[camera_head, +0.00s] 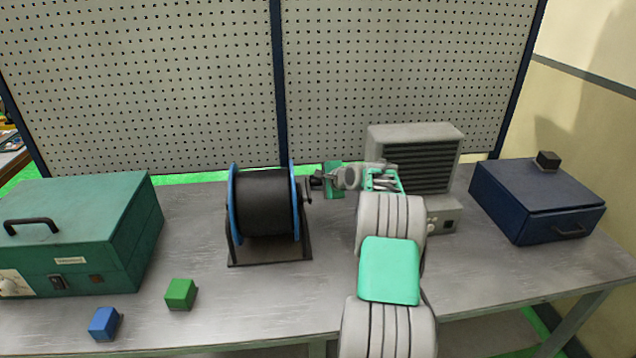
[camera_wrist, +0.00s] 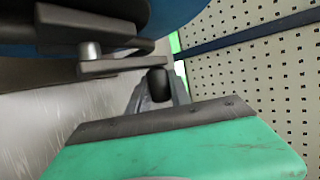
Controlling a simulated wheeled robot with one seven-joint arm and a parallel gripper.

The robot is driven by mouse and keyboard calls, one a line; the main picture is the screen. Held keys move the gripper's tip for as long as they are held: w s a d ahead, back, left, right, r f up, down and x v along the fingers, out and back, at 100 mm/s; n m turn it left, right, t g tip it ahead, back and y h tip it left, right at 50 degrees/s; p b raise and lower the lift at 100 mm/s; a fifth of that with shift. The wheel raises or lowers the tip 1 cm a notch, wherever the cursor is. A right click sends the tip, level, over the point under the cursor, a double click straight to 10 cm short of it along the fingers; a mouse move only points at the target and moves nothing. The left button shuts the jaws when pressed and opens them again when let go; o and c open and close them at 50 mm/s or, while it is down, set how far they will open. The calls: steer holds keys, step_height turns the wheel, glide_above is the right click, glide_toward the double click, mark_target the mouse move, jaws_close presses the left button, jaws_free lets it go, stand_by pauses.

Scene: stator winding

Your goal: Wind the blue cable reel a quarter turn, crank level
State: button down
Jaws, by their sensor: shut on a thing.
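The cable reel (camera_head: 264,203) stands on the bench left of my arm in the head view, with blue flanges, a black wound drum and a dark stand. Its crank is on the right side, small in the head view. In the wrist view the grey crank arm (camera_wrist: 122,67) runs out from the shaft to a dark crank handle (camera_wrist: 157,84). My gripper (camera_head: 318,183) reaches in from the right and is shut on this handle. It also shows in the wrist view (camera_wrist: 158,92), with the fingers partly hidden behind its green body. The crank's exact angle is hard to tell.
A green case (camera_head: 75,230) stands at the left, with a green cube (camera_head: 180,294) and a blue cube (camera_head: 104,323) in front. A grey louvered unit (camera_head: 413,155) stands behind my arm. A navy box (camera_head: 535,205) is at the right. A pegboard (camera_head: 150,80) closes the back.

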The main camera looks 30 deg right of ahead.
steer(key=shift+s+a+f, duration=0.1)
steer(key=shift+f, duration=0.45)
steer(key=shift+s+a+f, duration=0.1)
steer(key=shift+f, duration=0.4)
steer(key=c, duration=1.6)
jaws_free()
steer(key=o, duration=0.3)
steer(key=shift+s+r, duration=0.1)
steer(key=shift+r, duration=0.25)
steer(key=shift+o, duration=0.7)
steer(key=shift+d+r, duration=0.1)
steer(key=shift+r, duration=0.1)
steer(key=shift+r, duration=0.1)
steer(key=b+v, duration=0.2)
steer(key=v, duration=0.5)
steer(key=shift+s, duration=0.25)
steer(key=shift+r, duration=0.1)
